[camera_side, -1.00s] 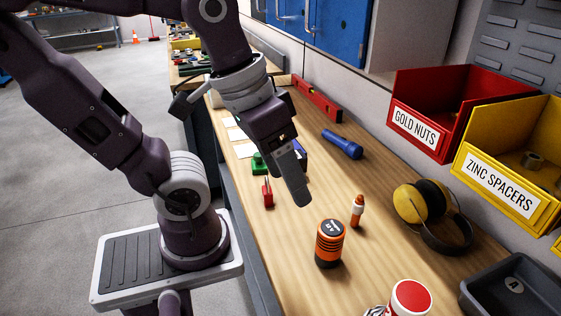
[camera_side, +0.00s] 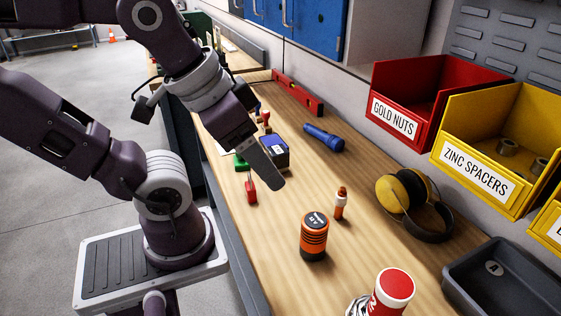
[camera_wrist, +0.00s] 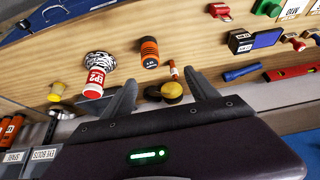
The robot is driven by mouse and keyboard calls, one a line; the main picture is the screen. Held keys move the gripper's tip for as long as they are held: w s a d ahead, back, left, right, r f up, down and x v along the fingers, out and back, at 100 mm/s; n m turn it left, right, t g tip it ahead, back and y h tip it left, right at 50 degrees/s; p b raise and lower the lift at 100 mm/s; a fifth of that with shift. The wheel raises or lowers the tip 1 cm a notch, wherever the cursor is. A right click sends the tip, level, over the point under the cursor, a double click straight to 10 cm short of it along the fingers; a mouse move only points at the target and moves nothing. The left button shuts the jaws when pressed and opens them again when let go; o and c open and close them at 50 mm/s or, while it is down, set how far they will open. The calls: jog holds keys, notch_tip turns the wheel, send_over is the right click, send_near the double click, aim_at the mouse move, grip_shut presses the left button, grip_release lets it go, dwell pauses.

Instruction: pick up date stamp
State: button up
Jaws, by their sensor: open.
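I cannot tell for sure which item is the date stamp. A black and blue block with a white label (camera_side: 274,151) stands on the bench behind my gripper (camera_side: 272,180); it also shows at the upper right of the wrist view (camera_wrist: 254,40). A small red-knobbed item (camera_side: 265,119), stamp-like, stands just beyond the block. My gripper is raised above the bench, nearer the side camera than the block. In the wrist view my gripper (camera_wrist: 163,80) has its two fingers wide apart with nothing held, and the block lies off to their right.
A green item (camera_side: 241,161) and a red item (camera_side: 250,189) are left of the block. A blue flashlight (camera_side: 323,138) and red level (camera_side: 298,93) lie behind. An orange-black can (camera_side: 313,238), orange-white bottle (camera_side: 341,204), earmuffs (camera_side: 405,192) and red-white can (camera_side: 392,290) stand in front.

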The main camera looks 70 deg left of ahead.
jog(key=shift+o, duration=0.3)
dwell(0.4)
notch_tip(320, 180, up, 3)
jog(key=m+g+y, duration=0.6)
jog(key=m+y, duration=0.8)
jog(key=m, duration=0.4)
send_over(278, 159)
jog(key=d, duration=0.1)
jog(key=shift+h, duration=0.3)
notch_tip(278, 159, down, 21)
jog(key=shift+d+r, duration=0.1)
jog(key=shift+d, duration=0.05)
jog(key=x, duration=0.4)
jog(key=w+x, duration=0.1)
jog(key=x, duration=0.2)
jog(key=shift+w, duration=0.1)
jog(key=c, duration=1.5)
